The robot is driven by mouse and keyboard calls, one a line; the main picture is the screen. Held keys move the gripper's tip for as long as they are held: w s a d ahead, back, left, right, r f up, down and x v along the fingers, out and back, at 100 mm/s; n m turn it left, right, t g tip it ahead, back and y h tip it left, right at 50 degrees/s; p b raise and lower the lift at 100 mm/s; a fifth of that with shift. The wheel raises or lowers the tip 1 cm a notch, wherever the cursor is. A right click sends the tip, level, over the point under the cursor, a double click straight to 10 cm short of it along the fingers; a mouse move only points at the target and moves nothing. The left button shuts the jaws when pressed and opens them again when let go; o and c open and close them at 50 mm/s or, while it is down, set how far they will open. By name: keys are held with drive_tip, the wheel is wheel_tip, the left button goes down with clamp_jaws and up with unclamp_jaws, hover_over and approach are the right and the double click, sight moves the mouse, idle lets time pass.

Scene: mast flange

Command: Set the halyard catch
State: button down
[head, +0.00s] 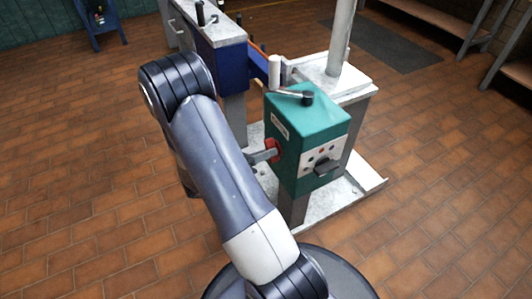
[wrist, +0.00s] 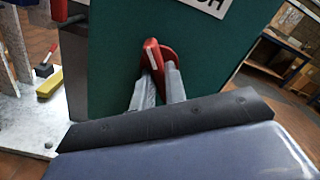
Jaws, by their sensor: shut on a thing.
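The halyard catch is a red part (wrist: 157,57) on the side of a green box (wrist: 213,50). In the head view the red catch (head: 273,149) shows on the left face of the green box (head: 322,119). My gripper (wrist: 160,75) is shut on the red catch, with one grey finger on each side of it. In the head view my gripper (head: 267,154) reaches the box from the left, partly hidden by my arm. The lower end of the catch is hidden between the fingers and behind my wrist.
A crank with a pale handle (head: 274,72) sits on top of the box. A round mast (head: 341,38) stands behind it on a pale base. A blue cabinet (head: 226,65) is at the back left. The brick floor (head: 90,190) at left is clear.

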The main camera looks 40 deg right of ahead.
drive_tip(key=shift+m, duration=0.3)
drive_tip(key=shift+f+m+b, duration=0.1)
drive_tip(key=shift+m+b, duration=0.2)
drive_tip(key=shift+m, duration=3)
drive_tip(key=c, duration=1.4)
unclamp_jaws()
drive_tip(key=shift+c, duration=0.2)
drive_tip(key=shift+w+a, duration=0.1)
